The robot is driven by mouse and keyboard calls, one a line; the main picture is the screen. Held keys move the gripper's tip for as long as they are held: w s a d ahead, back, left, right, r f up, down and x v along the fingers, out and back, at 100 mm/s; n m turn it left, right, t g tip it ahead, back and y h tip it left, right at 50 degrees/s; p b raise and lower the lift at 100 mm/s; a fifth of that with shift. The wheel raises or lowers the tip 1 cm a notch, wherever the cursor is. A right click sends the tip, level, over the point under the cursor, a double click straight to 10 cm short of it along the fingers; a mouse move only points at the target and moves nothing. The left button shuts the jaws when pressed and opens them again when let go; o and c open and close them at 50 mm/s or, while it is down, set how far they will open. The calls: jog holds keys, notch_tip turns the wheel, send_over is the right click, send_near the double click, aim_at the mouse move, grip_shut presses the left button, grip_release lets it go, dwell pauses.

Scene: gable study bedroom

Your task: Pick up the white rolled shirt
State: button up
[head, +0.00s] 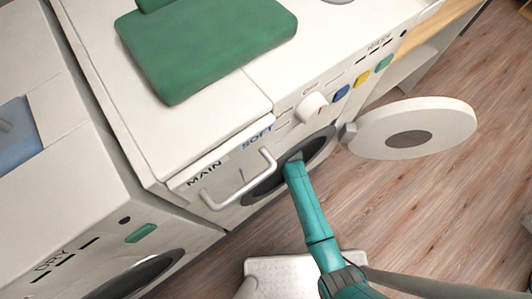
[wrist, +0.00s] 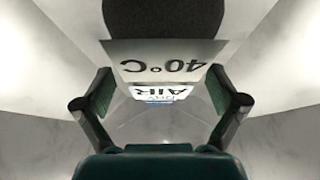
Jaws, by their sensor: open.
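I cannot clearly make out a white rolled shirt in either view. In the wrist view my gripper (wrist: 160,88) is open, with one finger at each side and nothing seen between the pads touching them. Ahead are a grey label (wrist: 165,62) reading 40°C upside down and a smaller white label (wrist: 160,93) with AIR DRY on it. A dark rounded thing (wrist: 165,18) is above them. Pale grey-white surfaces lie around. In the head view my teal arm reaches into the round opening (head: 264,186) of the washing machine (head: 215,130); the gripper is hidden there.
The machine's round white door (head: 448,122) stands open to the right. A drawer handle (head: 236,188) juts out left of the opening. A folded green cloth (head: 210,45) lies on top. A dryer (head: 75,190) stands at left.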

jog(key=shift+x, duration=1)
jog(key=c, duration=1.4)
jog(key=shift+r, duration=0.1)
